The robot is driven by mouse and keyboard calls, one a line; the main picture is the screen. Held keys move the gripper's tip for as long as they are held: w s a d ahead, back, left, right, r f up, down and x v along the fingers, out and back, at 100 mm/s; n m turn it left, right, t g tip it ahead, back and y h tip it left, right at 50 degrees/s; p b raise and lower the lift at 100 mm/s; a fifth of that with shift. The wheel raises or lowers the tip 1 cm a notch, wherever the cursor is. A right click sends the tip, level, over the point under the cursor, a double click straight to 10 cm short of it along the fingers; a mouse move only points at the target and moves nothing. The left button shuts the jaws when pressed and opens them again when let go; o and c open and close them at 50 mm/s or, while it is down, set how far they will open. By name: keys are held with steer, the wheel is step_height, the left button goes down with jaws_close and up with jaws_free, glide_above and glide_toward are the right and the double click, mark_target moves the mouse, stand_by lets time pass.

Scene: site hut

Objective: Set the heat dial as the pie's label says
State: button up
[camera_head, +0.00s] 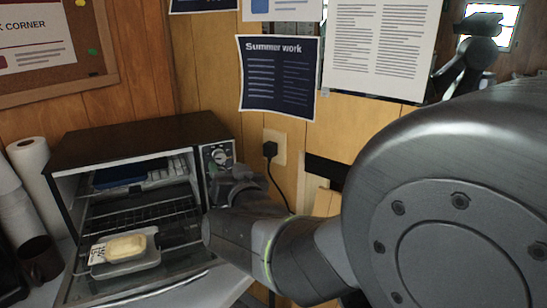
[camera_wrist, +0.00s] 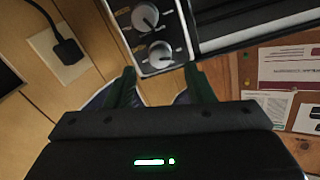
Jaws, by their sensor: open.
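The toaster oven's control panel (camera_head: 228,148) has a round dial (camera_head: 219,156) in the head view. The wrist view shows two dials, one nearer my fingers (camera_wrist: 160,54) and one farther (camera_wrist: 146,15); their markings are too small to read, so I cannot tell which is heat. My gripper (camera_wrist: 162,82) is open and empty, its fingers spread before the nearer dial; I see no contact. It also shows in front of the panel in the head view (camera_head: 236,184), hiding the lower part. The pie (camera_head: 126,247) sits in a grey dish, with a white label (camera_head: 97,252) beside it, unreadable here.
The oven (camera_head: 140,138) has its front open, with a wire rack (camera_head: 140,212) inside. A black plug and socket (camera_head: 271,150) are on the wall right of the panel. Paper rolls (camera_head: 28,160) and a dark mug (camera_head: 40,258) stand at the left.

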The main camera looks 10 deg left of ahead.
mark_target(221, 159)
steer(key=shift+x, duration=2.35)
steer(key=shift+c, duration=0.2)
steer(key=c, duration=1)
